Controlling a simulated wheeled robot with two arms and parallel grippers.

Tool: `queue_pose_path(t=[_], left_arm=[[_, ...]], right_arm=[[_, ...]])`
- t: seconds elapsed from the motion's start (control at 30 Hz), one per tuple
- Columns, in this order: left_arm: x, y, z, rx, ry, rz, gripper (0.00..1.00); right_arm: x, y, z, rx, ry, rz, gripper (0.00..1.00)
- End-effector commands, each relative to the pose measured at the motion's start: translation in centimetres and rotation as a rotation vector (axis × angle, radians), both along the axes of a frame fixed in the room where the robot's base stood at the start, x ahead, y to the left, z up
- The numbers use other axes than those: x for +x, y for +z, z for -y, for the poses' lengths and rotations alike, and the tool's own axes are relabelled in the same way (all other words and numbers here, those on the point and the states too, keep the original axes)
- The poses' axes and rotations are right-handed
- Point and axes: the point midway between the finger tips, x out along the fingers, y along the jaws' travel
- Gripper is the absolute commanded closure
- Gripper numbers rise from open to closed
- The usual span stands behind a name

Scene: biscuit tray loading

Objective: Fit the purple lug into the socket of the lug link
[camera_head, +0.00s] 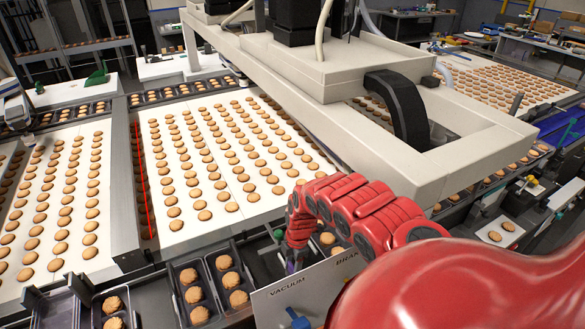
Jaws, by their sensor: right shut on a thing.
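My right arm, red and jointed, comes in from the lower right. Its gripper (294,258) points down beside the conveyor, just behind the top edge of a white panel. The gripper is shut on a small purple piece, the purple lug (291,267), of which only a little shows. I cannot make out the lug link or its socket; the gripper, arm and panel cover that area. Whether the lug touches anything below it cannot be told. My left gripper is not in view.
The white panel (275,308), marked VACUUM and BRAKE, stands close in front of the gripper. Dark trays of biscuits (192,293) line the near side. A white belt (215,125) with rows of biscuits lies behind. A pale gantry beam (330,85) hangs overhead.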

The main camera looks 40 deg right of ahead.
Motion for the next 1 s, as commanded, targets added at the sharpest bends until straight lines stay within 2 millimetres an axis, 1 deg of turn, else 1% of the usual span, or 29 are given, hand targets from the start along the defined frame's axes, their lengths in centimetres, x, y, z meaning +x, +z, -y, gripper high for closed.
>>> queue_pose_path(t=[0.6, 0.77, 1.0], left_arm=[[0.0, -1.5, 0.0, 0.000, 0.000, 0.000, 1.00], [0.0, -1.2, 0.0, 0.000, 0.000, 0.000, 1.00], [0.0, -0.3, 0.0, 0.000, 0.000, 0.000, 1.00]], right_arm=[[-0.1, -2.6, -0.5, 0.008, 0.002, 0.000, 1.00], [-0.1, -2.6, -0.7, 0.011, 0.004, 0.000, 1.00], [-0.1, -2.0, -0.8, 0.013, 0.004, -0.002, 1.00]])
